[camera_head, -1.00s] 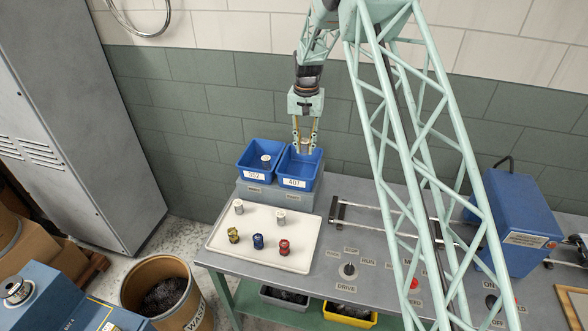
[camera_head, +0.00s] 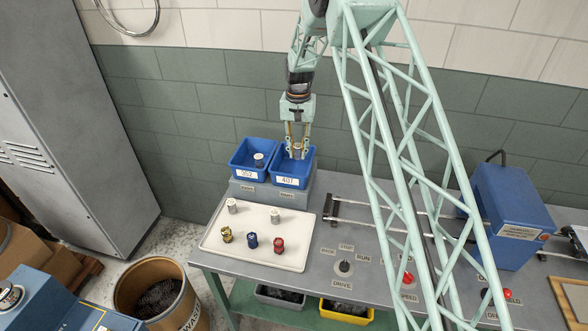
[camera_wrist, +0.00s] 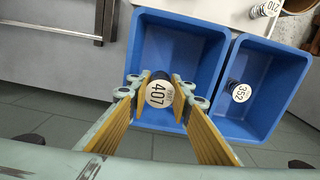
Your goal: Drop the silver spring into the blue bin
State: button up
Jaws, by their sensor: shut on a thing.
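My gripper (camera_head: 297,152) points down over the right-hand blue bin (camera_head: 292,182), which is labelled 407. It is shut on a silver spring (camera_wrist: 160,94) whose pale round cap reads 407. In the wrist view the spring sits between both fingers, within the outline of the bin (camera_wrist: 180,40). The fingertips are at about the rim's height or a little inside; the exact depth is hard to tell. The bin floor around the spring looks empty.
A second blue bin (camera_head: 247,173), labelled 352, stands close on the left with a spring (camera_head: 258,160) inside. A white tray (camera_head: 250,223) in front holds several capped springs. A blue machine (camera_head: 508,215) stands on the right. The wall is close behind.

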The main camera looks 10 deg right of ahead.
jog(key=shift+f+b, duration=0.3)
jog(key=shift+f, duration=0.9)
jog(key=o, duration=0.9)
jog(key=shift+r, duration=0.2)
notch_tip(320, 180, up, 10)
jog(key=shift+f, duration=0.1)
jog(key=shift+r, duration=0.9)
jog(key=shift+r, duration=0.1)
